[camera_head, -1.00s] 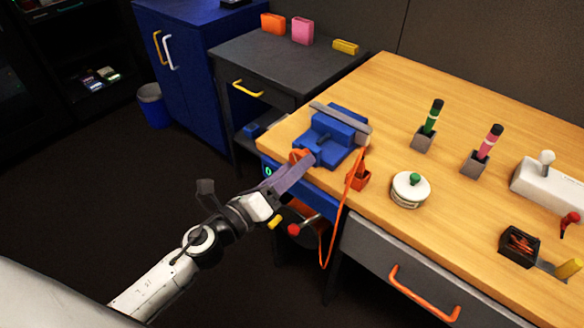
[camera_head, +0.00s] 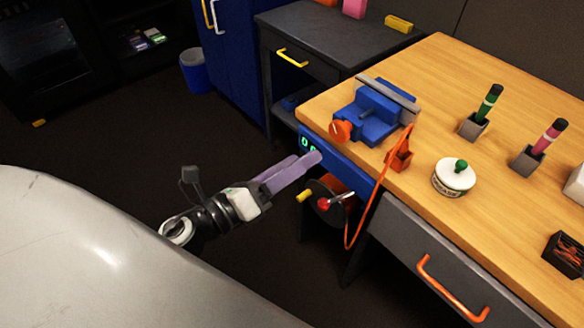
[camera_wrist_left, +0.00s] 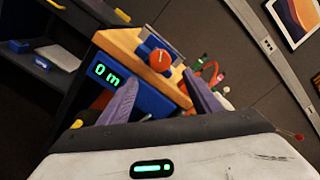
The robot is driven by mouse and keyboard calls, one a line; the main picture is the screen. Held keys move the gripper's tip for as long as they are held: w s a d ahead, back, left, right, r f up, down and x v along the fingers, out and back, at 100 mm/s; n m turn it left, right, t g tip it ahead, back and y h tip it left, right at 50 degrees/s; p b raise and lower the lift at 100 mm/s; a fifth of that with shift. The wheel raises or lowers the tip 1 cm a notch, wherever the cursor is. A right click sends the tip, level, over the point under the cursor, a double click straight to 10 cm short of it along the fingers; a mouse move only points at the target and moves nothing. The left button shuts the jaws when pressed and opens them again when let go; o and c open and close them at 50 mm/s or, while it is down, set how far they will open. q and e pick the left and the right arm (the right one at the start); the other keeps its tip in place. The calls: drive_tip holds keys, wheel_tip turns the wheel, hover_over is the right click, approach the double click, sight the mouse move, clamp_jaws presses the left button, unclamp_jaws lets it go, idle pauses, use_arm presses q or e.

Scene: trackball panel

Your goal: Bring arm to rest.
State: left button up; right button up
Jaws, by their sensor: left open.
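My left gripper (camera_head: 305,166) is in front of the workbench's near left corner in the head view, its purple-grey fingers pointing right toward the blue panel under the bench top. In the left wrist view its two fingers (camera_wrist_left: 160,102) stand apart with nothing between them that they hold. Beyond them are the blue panel with a green display (camera_wrist_left: 106,75) and the orange knob (camera_wrist_left: 160,60) of the blue vise. The panel's display (camera_head: 308,143) is partly hidden by the fingers in the head view. My right gripper is not in view.
The wooden bench (camera_head: 440,75) carries a blue vise (camera_head: 370,113), an orange holder (camera_head: 400,157) with a hanging cable, a round grease tin (camera_head: 454,178) and two marker stands. A red knob (camera_head: 323,204) and yellow handle are below the panel. Open floor lies left.

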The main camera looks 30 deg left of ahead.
use_arm(q)
drive_tip(key=shift+s+a, duration=0.1)
drive_tip(key=shift+s, duration=0.25)
idle(0.3)
drive_tip(key=s+a+f+n+g+y+p, duration=0.1)
drive_tip(key=s+f+n+g+y, duration=0.1)
drive_tip(key=f+n, duration=0.65)
drive_tip(key=s+f+n+g+y, duration=0.25)
drive_tip(key=f+n, duration=0.25)
drive_tip(key=n, duration=0.6)
drive_tip(key=s+d+f+n+g, duration=0.4)
drive_tip(key=s+d+f+n, duration=0.2)
drive_tip(key=s+f+n, duration=0.2)
drive_tip(key=shift+f+n+h+p, duration=0.35)
drive_tip(key=shift+f+h, duration=0.1)
drive_tip(key=shift+f, duration=0.2)
